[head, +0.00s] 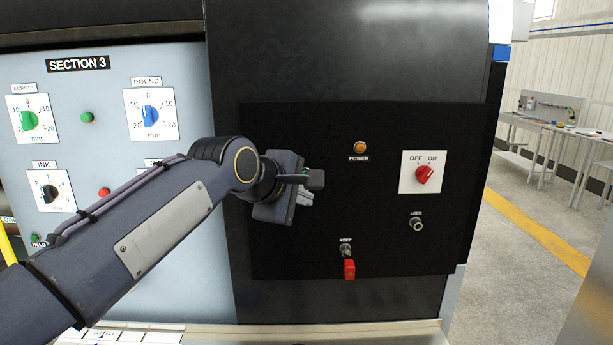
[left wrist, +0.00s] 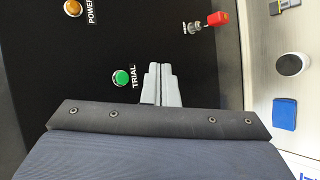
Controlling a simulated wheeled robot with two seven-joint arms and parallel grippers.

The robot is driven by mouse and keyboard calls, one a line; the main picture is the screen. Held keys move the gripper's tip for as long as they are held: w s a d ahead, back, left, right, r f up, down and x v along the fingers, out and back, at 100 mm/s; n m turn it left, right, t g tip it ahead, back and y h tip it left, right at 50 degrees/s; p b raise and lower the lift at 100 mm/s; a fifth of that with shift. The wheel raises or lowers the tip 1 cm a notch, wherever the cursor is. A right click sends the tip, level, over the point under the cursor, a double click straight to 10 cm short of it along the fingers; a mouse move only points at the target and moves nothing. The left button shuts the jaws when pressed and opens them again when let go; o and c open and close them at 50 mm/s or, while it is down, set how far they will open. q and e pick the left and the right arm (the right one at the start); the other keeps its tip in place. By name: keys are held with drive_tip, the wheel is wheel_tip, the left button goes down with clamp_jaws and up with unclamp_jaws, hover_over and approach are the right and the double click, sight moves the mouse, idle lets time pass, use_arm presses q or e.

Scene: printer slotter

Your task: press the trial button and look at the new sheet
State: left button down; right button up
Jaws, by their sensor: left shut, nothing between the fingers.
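The green trial button (left wrist: 121,78), with its TRIAL label beside it, shows on the black panel in the left wrist view. In the head view my left arm and gripper hide most or all of it. My left gripper (head: 308,188) is in front of the left part of the panel. Its grey fingers (left wrist: 161,84) are shut and empty, just right of the button in the left wrist view. I cannot tell how far the fingertips are from the panel. No printed sheet can be made out. My right gripper is not in view.
The black panel (head: 300,255) also carries an orange power lamp (head: 360,147), a red OFF/ON knob (head: 424,175), a lock (head: 417,224) and a key switch with a red tag (head: 349,269). The Section 3 panel (head: 190,80) is left. Open floor (head: 505,275) lies right.

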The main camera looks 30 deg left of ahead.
use_arm(q)
drive_tip(key=w+a+p, duration=0.3)
drive_tip(key=w+a, duration=0.1)
drive_tip(key=w, duration=0.3)
drive_tip(key=shift+a, duration=0.25)
drive_tip(key=shift+w, duration=0.1)
idle(1.8)
drive_tip(key=shift+w+a+p, duration=0.2)
drive_tip(key=shift+w+p, duration=0.15)
drive_tip(key=shift+p, duration=0.05)
